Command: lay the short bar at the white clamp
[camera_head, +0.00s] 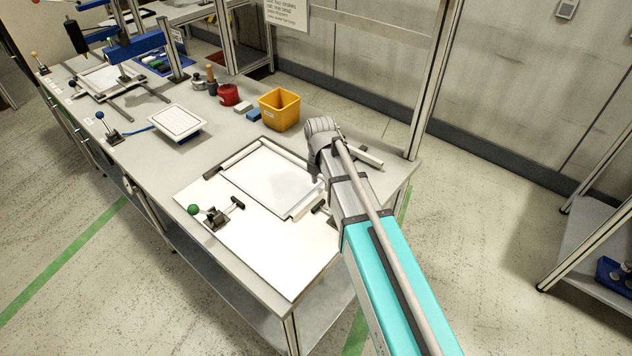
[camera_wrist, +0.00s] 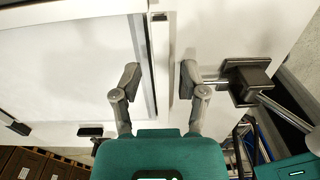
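The short bar (camera_head: 304,205) appears to lie along the right edge of a white panel (camera_head: 262,180), on the white board (camera_head: 270,245). In the wrist view a pale bar with a dark end (camera_wrist: 161,55) runs along the panel edge. My gripper (camera_wrist: 157,78) is open, its fingers apart on either side of this bar; I cannot tell whether they touch it. To the right of the fingers, a dark clamp body (camera_wrist: 246,80) has a rod and a lever ending in a pale knob (camera_wrist: 315,143), likely the white clamp. In the head view my arm hides most of it.
A green-knobbed clamp (camera_head: 210,215) stands at the board's left. A yellow bin (camera_head: 279,110), red container (camera_head: 228,95) and blue block (camera_head: 254,115) stand behind. Another pale bar (camera_head: 368,156) lies behind my wrist. The board's front is clear.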

